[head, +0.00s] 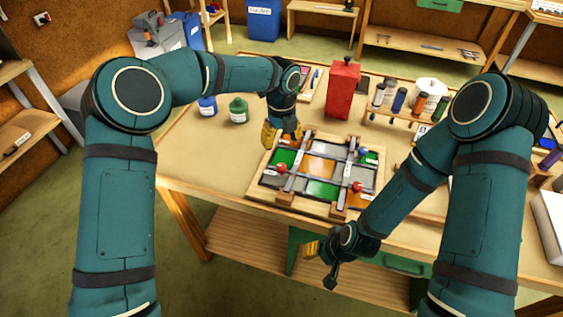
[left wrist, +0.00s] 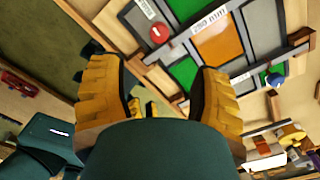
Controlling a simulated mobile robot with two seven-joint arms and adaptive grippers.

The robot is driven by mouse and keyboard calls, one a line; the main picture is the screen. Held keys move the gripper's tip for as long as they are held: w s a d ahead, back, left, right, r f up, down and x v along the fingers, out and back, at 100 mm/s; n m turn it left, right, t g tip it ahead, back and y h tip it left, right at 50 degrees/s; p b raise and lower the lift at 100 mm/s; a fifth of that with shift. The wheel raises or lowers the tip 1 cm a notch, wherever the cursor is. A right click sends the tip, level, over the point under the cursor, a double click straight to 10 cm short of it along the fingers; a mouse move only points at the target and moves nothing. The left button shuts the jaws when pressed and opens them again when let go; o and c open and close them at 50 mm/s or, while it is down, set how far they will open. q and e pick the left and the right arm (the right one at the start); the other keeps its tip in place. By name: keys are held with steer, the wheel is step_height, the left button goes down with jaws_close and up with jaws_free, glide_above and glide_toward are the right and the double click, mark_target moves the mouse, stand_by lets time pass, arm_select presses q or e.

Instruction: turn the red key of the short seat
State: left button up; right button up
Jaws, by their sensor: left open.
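The leaded panel (head: 320,168) lies on the table with green, orange and grey panes between grey bars. One red key (head: 281,168) is at its left and another red key (head: 357,187) at its right front; I cannot tell which belongs to the short seat. In the left wrist view a round red key (left wrist: 157,32) with a white mark sits beyond the fingertips, near a labelled bar (left wrist: 210,20). My left gripper (head: 283,138) is open and empty over the panel's back left edge, apart from the keys. My right gripper (head: 318,252) hangs in front of the table; its jaws are unclear.
A red box-shaped container (head: 342,90) stands behind the panel. A wooden rack (head: 392,116) with several bottles is at the back right.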

mark_target(281, 166)
arm_select(q)
step_height(281, 166, down, 12)
steer(key=shift+f+b, duration=0.15)
steer(key=shift+b, duration=0.2)
jaws_close()
